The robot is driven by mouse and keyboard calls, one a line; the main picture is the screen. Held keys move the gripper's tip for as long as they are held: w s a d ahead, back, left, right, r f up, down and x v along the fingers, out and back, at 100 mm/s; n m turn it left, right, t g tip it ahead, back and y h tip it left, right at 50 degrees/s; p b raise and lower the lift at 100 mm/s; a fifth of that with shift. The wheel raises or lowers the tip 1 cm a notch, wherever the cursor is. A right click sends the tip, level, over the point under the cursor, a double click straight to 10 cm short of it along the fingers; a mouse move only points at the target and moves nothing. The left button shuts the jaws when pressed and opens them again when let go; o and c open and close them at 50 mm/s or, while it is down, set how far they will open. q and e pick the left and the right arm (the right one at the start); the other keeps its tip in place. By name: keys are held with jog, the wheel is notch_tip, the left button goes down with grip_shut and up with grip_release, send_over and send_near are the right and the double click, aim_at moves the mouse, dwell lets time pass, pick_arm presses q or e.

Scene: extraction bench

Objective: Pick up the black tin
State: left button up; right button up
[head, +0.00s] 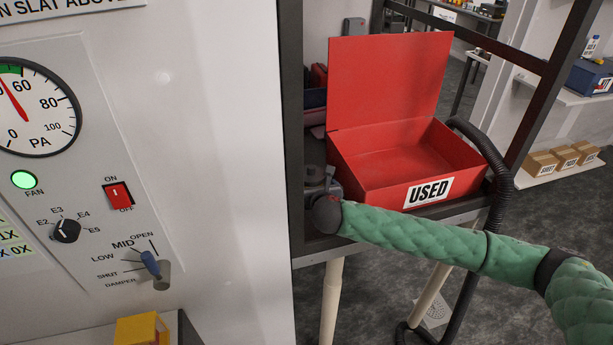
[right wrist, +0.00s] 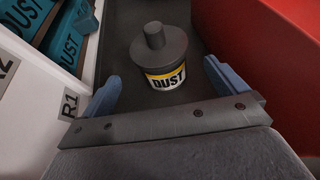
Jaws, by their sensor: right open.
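A dark grey to black tin (right wrist: 165,55) with a knobbed top and a white and yellow DUST label stands upright on a dark shelf in the right wrist view. My right gripper (right wrist: 160,72) is open, its blue fingers on either side of the view with the tin between and just beyond them. Gaps show on both sides, so neither finger touches it. In the head view my right gripper (head: 322,190) is small and dark at the shelf's left end; a grey knobbed top (head: 314,174) there appears to be the tin, partly hidden. My left gripper is out of view.
An open, empty red box (head: 390,165) labelled USED stands just right of the gripper; its red wall (right wrist: 275,60) shows in the wrist view. A white control panel (head: 220,150) fills the left.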

aim_at(313, 183)
jog(key=shift+w+a, duration=0.1)
jog(key=shift+w, duration=0.25)
jog(key=shift+w+p, duration=0.3)
jog(key=shift+w+a+f+p, duration=0.15)
jog(key=shift+w+f+p, duration=0.15)
jog(key=shift+w, duration=0.25)
jog(key=shift+w+f+p, duration=0.15)
jog(key=shift+w+p, duration=0.25)
jog(key=shift+p, duration=0.05)
jog(key=p+x, duration=0.2)
jog(key=x, duration=0.1)
jog(key=shift+w+f+p, duration=0.15)
jog(key=shift+f+p, duration=0.15)
jog(key=shift+p, duration=0.1)
jog(key=shift+w+a+f, duration=0.15)
jog(key=shift+w+f, duration=0.2)
jog(key=shift+w, duration=0.15)
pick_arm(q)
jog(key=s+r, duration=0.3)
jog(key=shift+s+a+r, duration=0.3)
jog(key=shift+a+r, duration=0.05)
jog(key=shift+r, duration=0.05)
pick_arm(e)
jog(key=shift+c, duration=0.5)
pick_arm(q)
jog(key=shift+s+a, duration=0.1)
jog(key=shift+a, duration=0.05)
pick_arm(e)
jog(key=c, duration=1.2)
